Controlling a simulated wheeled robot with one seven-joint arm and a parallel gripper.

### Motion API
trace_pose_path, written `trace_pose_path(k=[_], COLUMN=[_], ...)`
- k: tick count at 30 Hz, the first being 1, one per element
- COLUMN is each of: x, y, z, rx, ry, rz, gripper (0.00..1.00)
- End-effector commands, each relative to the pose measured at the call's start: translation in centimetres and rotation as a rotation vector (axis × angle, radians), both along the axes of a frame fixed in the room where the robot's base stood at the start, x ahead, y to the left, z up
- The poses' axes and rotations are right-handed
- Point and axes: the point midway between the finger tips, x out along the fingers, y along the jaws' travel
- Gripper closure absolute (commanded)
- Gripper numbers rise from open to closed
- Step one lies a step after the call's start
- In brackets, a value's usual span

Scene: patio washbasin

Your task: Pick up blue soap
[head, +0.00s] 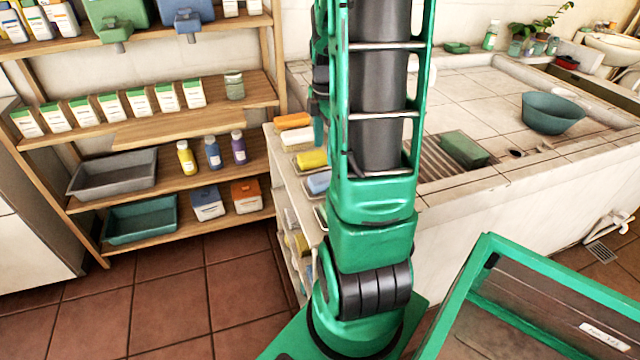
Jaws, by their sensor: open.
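The blue soap (318,183) lies on the narrow ledge at the left side of the white tiled washbasin counter. Its right end is close to my green arm, which covers part of the ledge. A yellow soap (312,160) and an orange soap (295,121) lie behind it in the same row. My gripper (319,132) shows only as a narrow strip at the left edge of my arm, above the soap row. It is open; the rest of it is hidden behind my arm. It appears apart from the blue soap.
A wooden shelf (150,130) with boxes, bottles and bins stands at the left. A teal bowl (553,114) and a green block (463,149) are on the counter (520,200). A green-framed bin (545,275) is at the lower right. Floor is clear at lower left.

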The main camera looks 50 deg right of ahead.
Motion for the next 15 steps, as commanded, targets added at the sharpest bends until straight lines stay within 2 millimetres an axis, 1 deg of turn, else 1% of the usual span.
trace_pose_path(k=[1, 6, 9, 15], x=[-0.1, 0.0, 0.0, -0.1], y=[0.1, 0.2, 0.2, 0.2], z=[-0.8, -3.3, -4.3, -5.5], rx=[0.003, 0.003, 0.001, 0.001], ry=[0.004, 0.004, 0.003, 0.003], rz=[0.003, 0.003, 0.002, 0.001], gripper=[0.38, 0.38, 0.38, 0.38])
